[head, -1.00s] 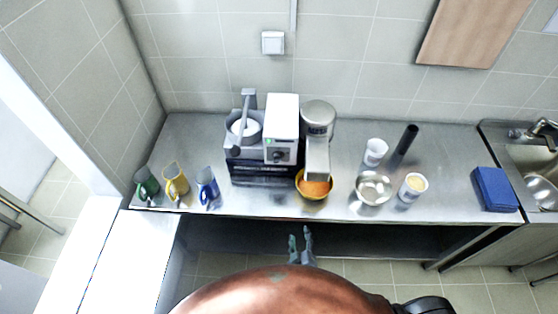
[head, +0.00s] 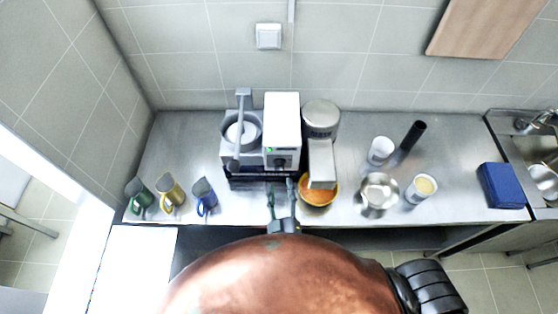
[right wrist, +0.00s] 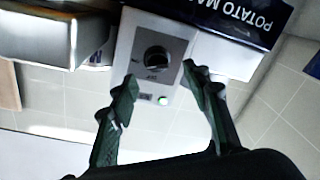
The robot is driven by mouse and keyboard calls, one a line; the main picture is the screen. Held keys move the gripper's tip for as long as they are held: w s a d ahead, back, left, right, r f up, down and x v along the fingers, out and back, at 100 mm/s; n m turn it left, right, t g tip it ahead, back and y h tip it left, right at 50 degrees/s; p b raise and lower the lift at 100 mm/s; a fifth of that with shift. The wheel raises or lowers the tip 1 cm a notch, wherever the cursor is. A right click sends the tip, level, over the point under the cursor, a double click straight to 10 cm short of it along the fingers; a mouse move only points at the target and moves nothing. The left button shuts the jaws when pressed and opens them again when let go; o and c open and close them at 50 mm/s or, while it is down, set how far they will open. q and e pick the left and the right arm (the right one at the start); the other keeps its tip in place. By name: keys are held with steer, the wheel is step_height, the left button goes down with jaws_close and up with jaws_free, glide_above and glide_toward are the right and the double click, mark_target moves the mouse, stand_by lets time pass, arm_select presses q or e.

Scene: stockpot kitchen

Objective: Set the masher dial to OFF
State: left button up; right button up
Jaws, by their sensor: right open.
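The masher is a machine with a white upright housing (head: 282,115) and a dark base labelled "POTATO MA…" in the right wrist view (right wrist: 262,20). Its round black dial (right wrist: 157,60) sits on a grey panel, with a lit green lamp (right wrist: 163,100) beside it. The dial also shows low on the housing in the head view (head: 281,163). Small markings surround the dial; its exact setting is too small to tell. My right gripper (right wrist: 160,76) is open, with its two green fingertips apart, in front of the dial and not visibly touching it. My left gripper is not in view.
An orange-filled bowl (head: 318,196) stands under the grey machine (head: 322,150) close right of my gripper. Green, yellow and blue mugs (head: 204,198) stand left. A metal bowl (head: 379,193), cups (head: 421,187) and a blue box (head: 500,186) stand right.

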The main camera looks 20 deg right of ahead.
mark_target(281, 169)
steer(key=w, duration=0.2)
steer(key=w+d+p, duration=0.1)
steer(key=w, duration=0.1)
steer(key=w+d+p, duration=0.1)
steer(key=w, duration=0.2)
steer(key=c, duration=0.7)
steer(key=shift+r, duration=0.1)
steer(key=c, duration=0.5)
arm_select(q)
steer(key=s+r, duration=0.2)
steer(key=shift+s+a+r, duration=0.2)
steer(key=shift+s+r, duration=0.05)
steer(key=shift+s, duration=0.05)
arm_select(e)
steer(key=shift+o, duration=0.2)
